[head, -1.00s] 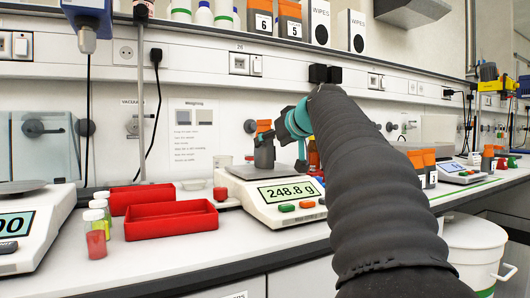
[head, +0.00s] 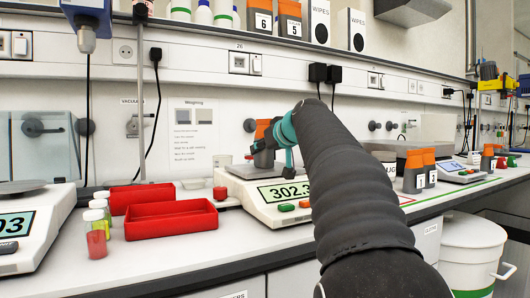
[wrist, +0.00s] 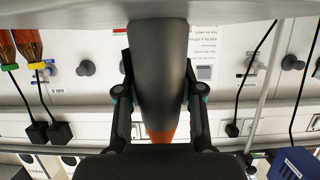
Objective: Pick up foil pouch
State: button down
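The foil pouch (head: 265,157), grey with an orange top, stands upright on the balance pan in the head view. My gripper (head: 284,133), with teal parts, is right at it from the right and partly overlaps it. In the wrist view, the grey pouch (wrist: 160,75) lies between the two fingers of my gripper (wrist: 160,62), its orange end low in the picture. The fingertips are very close to both sides of the pouch. Whether they press on it cannot be made out.
The balance (head: 262,207) has its display partly hidden by my arm. Red trays (head: 170,218) and capped vials (head: 96,236) stand to the left. More grey-orange pouches (head: 413,172) stand to the right. A white bin (head: 470,252) is below the bench's right side.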

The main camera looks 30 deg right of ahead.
jog(key=shift+r, duration=0.1)
notch_tip(320, 180, up, 4)
jog(key=shift+r+p, duration=0.1)
jog(key=shift+p, duration=0.75)
jog(key=s+d+r+p, duration=0.3)
jog(key=s+d+r, duration=0.2)
jog(key=d, duration=0.5)
jog(key=shift+s+r, duration=0.35)
jog(key=shift+r, duration=0.5)
